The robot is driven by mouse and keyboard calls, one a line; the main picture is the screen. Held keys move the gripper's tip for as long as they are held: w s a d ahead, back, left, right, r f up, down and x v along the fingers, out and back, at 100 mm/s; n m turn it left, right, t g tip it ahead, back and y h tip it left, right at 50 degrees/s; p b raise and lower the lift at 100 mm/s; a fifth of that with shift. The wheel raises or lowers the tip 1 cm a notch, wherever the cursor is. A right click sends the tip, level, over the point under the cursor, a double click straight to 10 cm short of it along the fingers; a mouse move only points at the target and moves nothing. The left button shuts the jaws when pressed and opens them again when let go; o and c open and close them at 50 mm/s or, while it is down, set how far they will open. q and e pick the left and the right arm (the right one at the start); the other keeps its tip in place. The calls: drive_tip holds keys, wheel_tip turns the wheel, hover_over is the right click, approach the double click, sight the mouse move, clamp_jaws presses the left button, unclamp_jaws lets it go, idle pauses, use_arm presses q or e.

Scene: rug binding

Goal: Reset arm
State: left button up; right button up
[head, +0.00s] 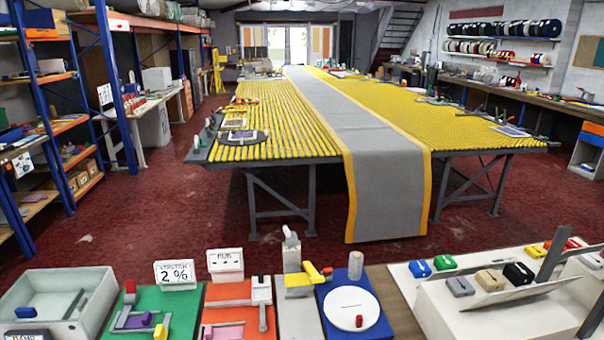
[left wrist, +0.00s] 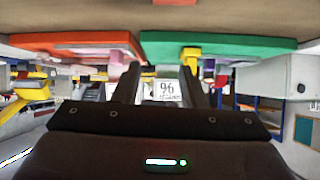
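My left gripper (left wrist: 160,90) shows only in the left wrist view, which looks upside down. Its two dark fingers stand apart with nothing held between them. A white sign with a percent mark (left wrist: 168,89) shows beyond the gap. The green board (left wrist: 225,46) and the orange board (left wrist: 75,43) are above it in that picture. Neither gripper shows in the head view. My right gripper is out of sight.
The near bench holds a grey bin (head: 88,302), the green board (head: 190,300), the orange board (head: 232,290), a blue board with a white disc (head: 352,308), and a white tray (head: 440,300) with coloured blocks. Beyond clear red floor (head: 160,215), a long table carries a grey rug (head: 375,160).

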use_arm(q)
drive_tip(key=s+d+r+m+g+h, duration=0.15)
drive_tip(key=s+d+r+g, duration=0.25)
drive_tip(key=s+d, duration=0.5)
drive_tip(key=s+d+r+m+g+h, duration=0.15)
drive_tip(key=s+d+r+g, duration=0.25)
drive_tip(key=s+d, duration=0.5)
drive_tip(key=s+a+f+m+b, duration=0.1)
drive_tip(key=s+f+b, duration=0.2)
drive_tip(key=f, duration=3.1)
drive_tip(key=s+a+f+g+b, duration=0.1)
drive_tip(key=s+f, duration=0.8)
drive_tip(key=s+a+f+g+b, duration=0.1)
drive_tip(key=s+a+f, duration=0.1)
drive_tip(key=s+f, duration=0.8)
drive_tip(key=shift+a+f, duration=0.15)
drive_tip(key=shift+a, duration=0.15)
drive_tip(key=shift+s, duration=0.2)
